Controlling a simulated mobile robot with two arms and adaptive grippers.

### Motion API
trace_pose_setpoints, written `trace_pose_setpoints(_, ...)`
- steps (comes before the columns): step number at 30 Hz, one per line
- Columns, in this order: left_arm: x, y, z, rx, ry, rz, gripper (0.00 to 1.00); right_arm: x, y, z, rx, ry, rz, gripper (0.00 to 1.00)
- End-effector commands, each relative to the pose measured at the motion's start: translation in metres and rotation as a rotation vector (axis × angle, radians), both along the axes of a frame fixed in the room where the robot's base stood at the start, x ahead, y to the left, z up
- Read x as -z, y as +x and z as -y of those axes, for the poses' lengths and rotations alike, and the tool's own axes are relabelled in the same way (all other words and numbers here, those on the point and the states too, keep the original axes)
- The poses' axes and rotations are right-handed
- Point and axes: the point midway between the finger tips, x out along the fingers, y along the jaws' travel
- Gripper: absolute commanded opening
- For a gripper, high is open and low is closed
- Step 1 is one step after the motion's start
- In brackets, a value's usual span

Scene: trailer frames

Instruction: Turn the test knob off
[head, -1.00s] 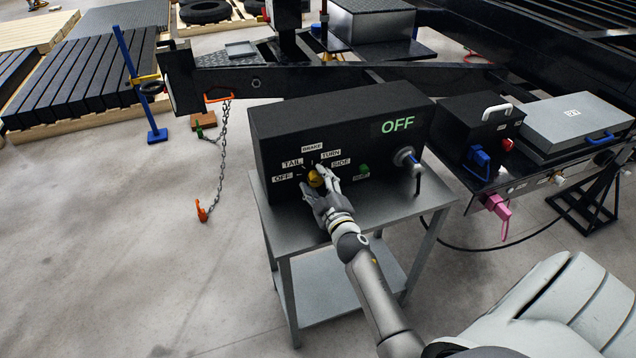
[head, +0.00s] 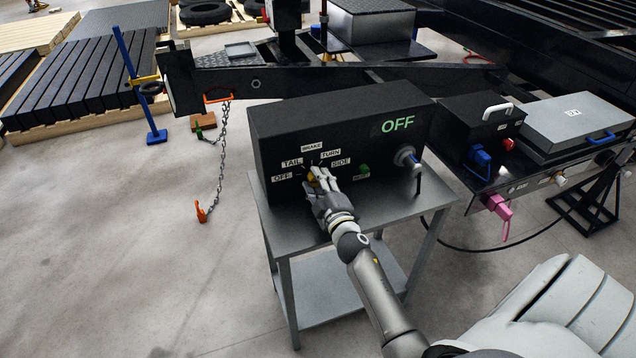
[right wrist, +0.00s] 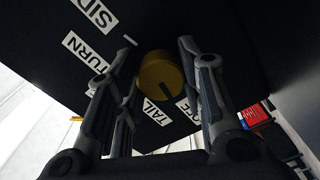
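The test knob is a round, yellow-brown knob (head: 312,177) on the sloped front of a black test box (head: 275,135). Labels OFF, TAIL, BRAKE, TURN and SIDE are set around it. The box's display (head: 398,124) reads OFF in green. My right gripper (head: 324,178) is at the knob and hides part of it. In the right wrist view the knob (right wrist: 158,72) sits between the fingers of my right gripper (right wrist: 158,60), with fingers close on both sides. I cannot tell whether they press on it. My left gripper is not in view.
The box stands on a grey metal table (head: 395,208). A trailer frame (head: 300,75) lies behind. The floor at left is mostly clear.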

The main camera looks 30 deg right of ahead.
Motion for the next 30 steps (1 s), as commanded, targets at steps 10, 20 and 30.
trace_pose_setpoints(10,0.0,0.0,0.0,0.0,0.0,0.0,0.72,0.0,0.0,0.0,0.0,0.0,-0.001,0.57)
trace_pose_setpoints(20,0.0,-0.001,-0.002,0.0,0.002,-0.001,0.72,0.002,-0.016,-0.004,0.0,0.001,-0.002,0.57)
trace_pose_setpoints(30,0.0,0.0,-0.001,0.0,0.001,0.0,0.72,0.002,-0.08,-0.019,0.0,0.002,-0.003,0.57)
